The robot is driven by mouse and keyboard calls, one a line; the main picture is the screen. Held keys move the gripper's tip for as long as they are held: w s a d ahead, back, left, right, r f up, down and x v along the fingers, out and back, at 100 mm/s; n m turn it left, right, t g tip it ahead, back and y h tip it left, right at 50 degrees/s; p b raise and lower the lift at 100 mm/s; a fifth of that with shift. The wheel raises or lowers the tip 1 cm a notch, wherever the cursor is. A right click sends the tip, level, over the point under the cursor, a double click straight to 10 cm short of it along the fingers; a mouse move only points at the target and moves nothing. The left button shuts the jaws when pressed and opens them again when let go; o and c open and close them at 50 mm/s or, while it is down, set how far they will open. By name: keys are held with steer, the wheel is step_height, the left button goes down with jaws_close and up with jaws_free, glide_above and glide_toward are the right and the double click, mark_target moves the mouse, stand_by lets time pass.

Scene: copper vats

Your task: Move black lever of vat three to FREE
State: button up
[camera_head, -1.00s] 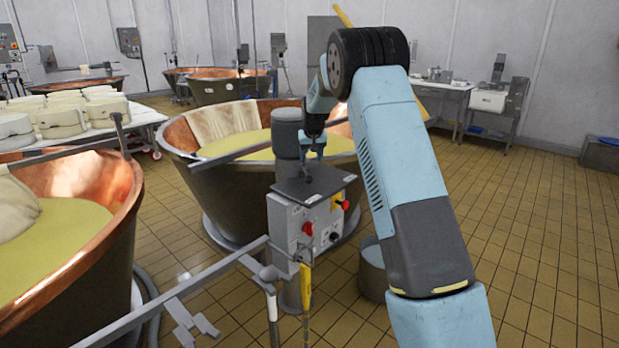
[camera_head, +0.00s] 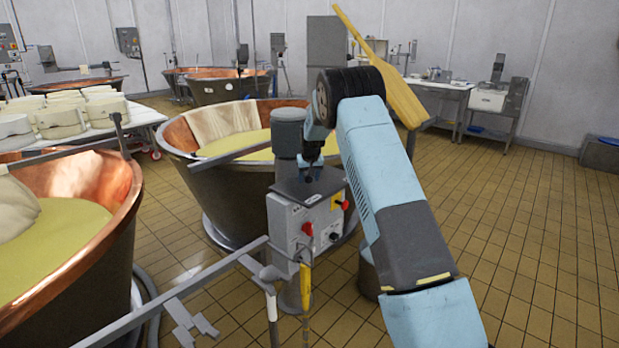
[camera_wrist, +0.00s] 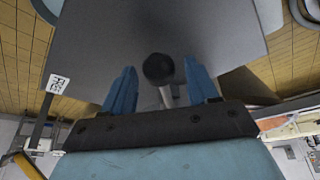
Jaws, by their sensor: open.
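The control box (camera_head: 305,222) stands on a post beside a copper vat (camera_head: 225,175). It carries red knobs and a yellow plate on its front and has a dark grey top. Its lettering is too small to read, so I cannot tell the vat's number. A black ball-ended lever (camera_wrist: 158,68) with a metal stem shows over the grey top in the wrist view. My gripper (camera_wrist: 160,78) is open, with one blue finger on each side of the lever; contact is not visible. In the head view my gripper (camera_head: 312,166) is just above the box top, and the lever is hard to make out.
A second copper vat (camera_head: 75,225) is at the left front, with a grey rail (camera_head: 190,296) running up to the box. A grey cylinder (camera_head: 288,130) stands right behind the box. A wooden paddle (camera_head: 385,70) rises behind my arm. The tiled floor at right is clear.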

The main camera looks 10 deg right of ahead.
steer(key=shift+c, duration=0.4)
jaws_close()
